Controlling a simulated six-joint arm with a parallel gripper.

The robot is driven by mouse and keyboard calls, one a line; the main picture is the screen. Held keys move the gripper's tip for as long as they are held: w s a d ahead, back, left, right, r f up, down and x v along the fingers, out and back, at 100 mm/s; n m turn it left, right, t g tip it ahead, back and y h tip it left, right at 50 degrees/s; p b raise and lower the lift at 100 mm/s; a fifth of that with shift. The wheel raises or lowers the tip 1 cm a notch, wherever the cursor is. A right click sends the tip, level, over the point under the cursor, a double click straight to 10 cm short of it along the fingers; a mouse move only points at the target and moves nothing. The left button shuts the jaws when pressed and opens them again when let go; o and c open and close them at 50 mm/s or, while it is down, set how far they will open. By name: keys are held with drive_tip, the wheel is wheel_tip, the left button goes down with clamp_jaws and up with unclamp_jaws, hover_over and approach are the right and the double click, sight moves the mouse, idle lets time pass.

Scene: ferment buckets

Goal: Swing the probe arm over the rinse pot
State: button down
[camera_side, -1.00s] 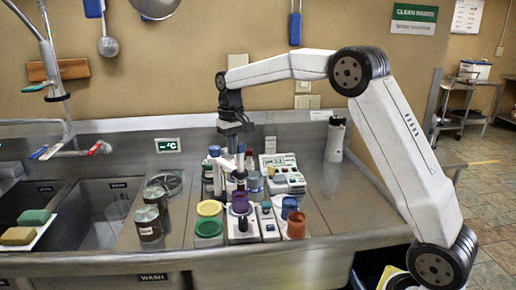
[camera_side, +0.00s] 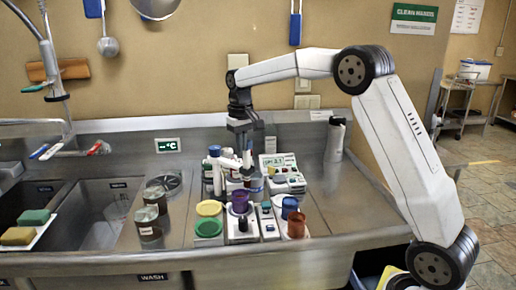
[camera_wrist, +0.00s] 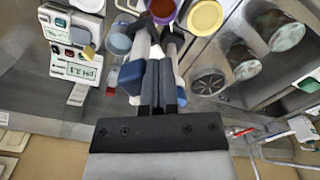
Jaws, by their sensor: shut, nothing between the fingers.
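My gripper (camera_side: 244,145) points down just behind the row of pots. Its dark fingers (camera_wrist: 161,85) are together in the wrist view. The probe arm looks like the white bar (camera_side: 231,163) beside a white post with a blue cap (camera_side: 214,150). It lies close to my fingertips; I cannot tell whether they touch. A purple pot (camera_side: 240,203) stands in front, below the bar. It shows at the top edge of the wrist view (camera_wrist: 162,10). Which pot is the rinse pot is not readable, and the probe's tip is hard to make out.
A yellow pot (camera_side: 208,208) and a green pot (camera_side: 208,228) stand left, a blue pot (camera_side: 290,206) and a brown pot (camera_side: 297,224) right. A pH meter (camera_side: 286,178) stands behind. Two lidded jars (camera_side: 149,221) stand near the sinks.

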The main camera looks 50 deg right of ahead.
drive_tip(key=shift+s+d, duration=0.15)
drive_tip(key=shift+d, duration=1)
drive_tip(key=d, duration=0.3)
drive_tip(key=shift+w+d, duration=0.15)
drive_tip(key=shift+w, duration=0.1)
drive_tip(key=d, duration=0.1)
drive_tip(key=w+d, duration=0.1)
drive_tip(key=d, duration=0.1)
drive_tip(key=shift+w, duration=0.1)
idle(0.6)
drive_tip(key=shift+a, duration=0.25)
drive_tip(key=shift+s+a, duration=0.35)
drive_tip(key=shift+a, duration=0.05)
